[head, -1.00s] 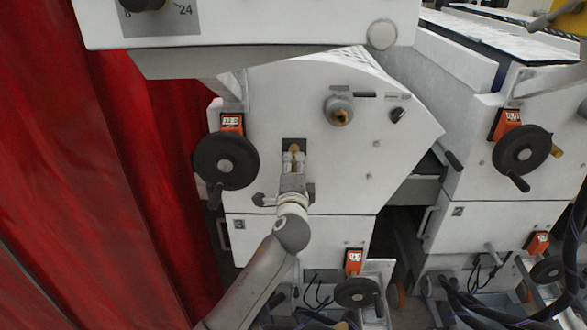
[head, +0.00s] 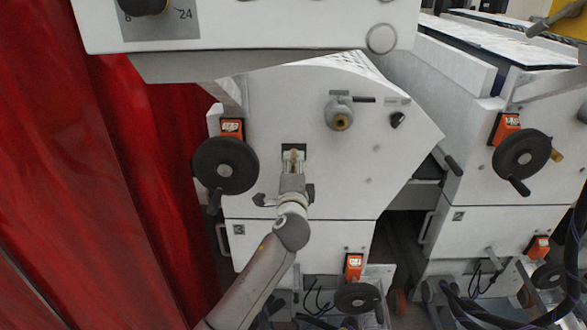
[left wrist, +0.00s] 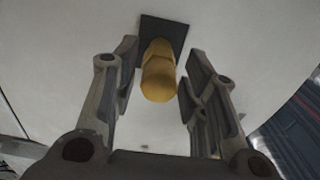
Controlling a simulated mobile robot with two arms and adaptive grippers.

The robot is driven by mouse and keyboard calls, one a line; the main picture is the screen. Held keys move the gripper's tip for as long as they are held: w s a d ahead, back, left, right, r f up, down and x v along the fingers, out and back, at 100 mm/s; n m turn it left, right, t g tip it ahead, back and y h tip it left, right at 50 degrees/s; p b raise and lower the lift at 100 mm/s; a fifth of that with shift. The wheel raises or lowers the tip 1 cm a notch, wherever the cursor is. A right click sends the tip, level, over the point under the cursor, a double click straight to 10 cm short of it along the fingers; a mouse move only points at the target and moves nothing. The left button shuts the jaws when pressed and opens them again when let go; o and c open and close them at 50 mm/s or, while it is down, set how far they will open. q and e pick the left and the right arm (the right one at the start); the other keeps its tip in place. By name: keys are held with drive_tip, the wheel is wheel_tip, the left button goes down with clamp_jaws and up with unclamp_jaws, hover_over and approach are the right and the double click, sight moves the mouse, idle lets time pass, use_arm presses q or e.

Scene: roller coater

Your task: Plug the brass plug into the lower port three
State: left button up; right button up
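The brass plug (left wrist: 158,75) sticks out from a dark square plate (left wrist: 165,30) on the white machine face in the left wrist view. In the head view, the plug (head: 293,158) shows small at the dark plate, above the panel marked 3 (head: 239,230). My left gripper (left wrist: 157,85) is open, with a finger on each side of the plug and a visible gap at both sides. It also shows in the head view (head: 293,165), in front of the plate. How deep the plug sits is hidden. My right gripper is not in view.
A black handwheel (head: 225,165) is left of the plate. A grey fitting with a brass end (head: 340,115) is up and right. A white overhang (head: 250,25) juts out above. A red curtain (head: 80,170) hangs at left, and dark cables (head: 490,305) hang at lower right.

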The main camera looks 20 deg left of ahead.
use_arm(q)
drive_tip(key=shift+o, duration=0.3)
drive_tip(key=shift+s, duration=0.1)
drive_tip(key=shift+s+d, duration=0.15)
drive_tip(key=shift+s, duration=0.2)
drive_tip(key=v, duration=1.1)
